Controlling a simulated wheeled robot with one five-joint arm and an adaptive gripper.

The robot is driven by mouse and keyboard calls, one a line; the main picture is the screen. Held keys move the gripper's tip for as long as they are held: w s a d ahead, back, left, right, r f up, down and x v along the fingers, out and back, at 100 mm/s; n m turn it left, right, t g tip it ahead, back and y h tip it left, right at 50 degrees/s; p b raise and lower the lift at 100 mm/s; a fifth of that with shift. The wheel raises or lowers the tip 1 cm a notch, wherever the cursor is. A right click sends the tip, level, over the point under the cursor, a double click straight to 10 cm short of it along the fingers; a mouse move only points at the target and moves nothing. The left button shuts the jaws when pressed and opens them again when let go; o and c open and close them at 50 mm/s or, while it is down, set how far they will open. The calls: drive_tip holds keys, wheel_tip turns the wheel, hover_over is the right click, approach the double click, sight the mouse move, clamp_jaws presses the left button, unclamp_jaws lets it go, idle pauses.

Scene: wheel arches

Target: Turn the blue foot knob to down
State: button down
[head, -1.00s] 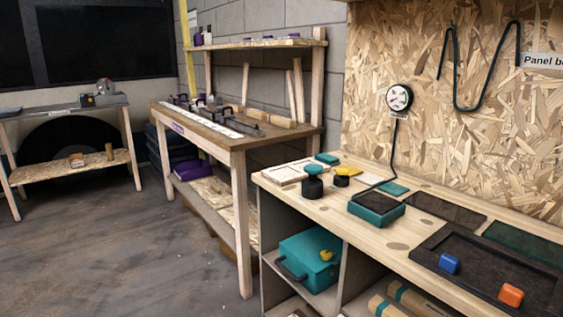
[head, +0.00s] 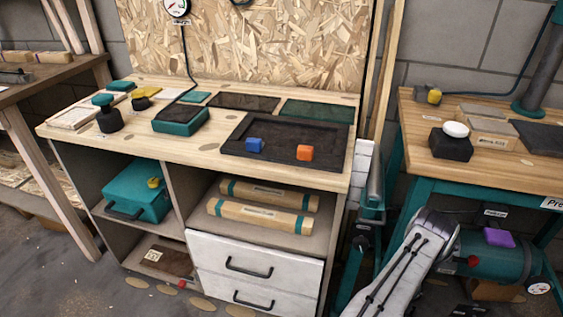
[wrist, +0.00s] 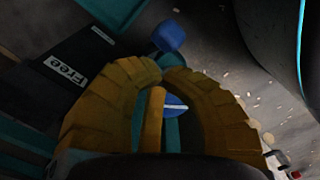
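In the wrist view a small blue disc with a white line (wrist: 174,106) shows in the gap between the fingers of my gripper (wrist: 163,74). It may be the blue foot knob, but its setting cannot be read. The thick yellow-brown fingers arch around this gap and their tips come close together. Contact with the disc cannot be made out. A second, rounded blue piece (wrist: 170,35) sits just past the fingertips. In the head view my white arm hangs at the lower right, and neither my gripper nor a blue foot knob can be made out.
A teal-framed workbench (head: 479,173) stands at right, with a teal cylindrical tank (head: 483,258) below it. The wooden bench (head: 210,150) at left bears a black tray (head: 240,155) with small blocks. Floor (head: 60,285) is open at lower left. A "Free" label (wrist: 66,71) shows in the wrist view.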

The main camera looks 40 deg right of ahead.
drive_tip(key=shift+w+a+f, duration=0.15)
drive_tip(key=shift+a, duration=0.2)
drive_tip(key=shift+w+a+f, duration=0.1)
drive_tip(key=shift+a, duration=0.25)
drive_tip(key=shift+s, duration=0.15)
drive_tip(key=shift+s+d+r, duration=0.1)
drive_tip(key=shift+s+r, duration=0.05)
drive_tip(key=shift+s, duration=0.1)
wheel_tip(320, 180, up, 6)
drive_tip(key=p, duration=0.3)
drive_tip(key=shift+d+p, duration=0.15)
drive_tip(key=shift+p, duration=0.2)
drive_tip(key=c, duration=2)
unclamp_jaws()
